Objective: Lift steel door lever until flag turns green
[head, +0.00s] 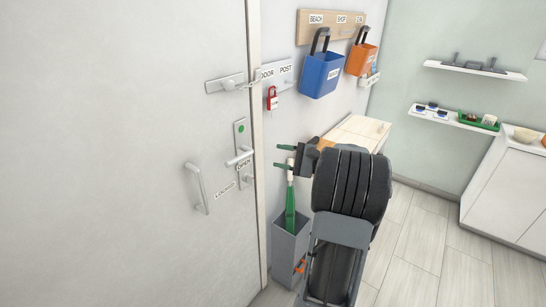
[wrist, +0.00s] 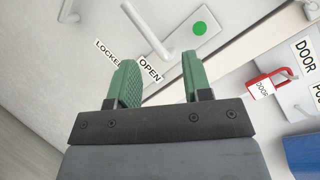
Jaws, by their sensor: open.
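The steel door lever (head: 239,158) sits on a narrow plate on the pale door, and the round flag (head: 241,129) above it is green. In the wrist view the lever (wrist: 154,46) lies just beyond my fingertips, and the flag (wrist: 199,27) is green there too. My gripper (head: 284,156) is open and empty, its two green fingers pointing at the door, to the right of the lever and apart from it. In the wrist view my gripper (wrist: 159,58) shows a wide gap between the fingers. The OPEN label (wrist: 150,69) is seen through that gap.
A fixed pull handle (head: 197,188) and a LOCKED label (head: 224,190) are left of the lever. A latch (head: 226,84) and red padlock (head: 272,98) are above. A grey bin (head: 290,245) with a green umbrella stands under my gripper.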

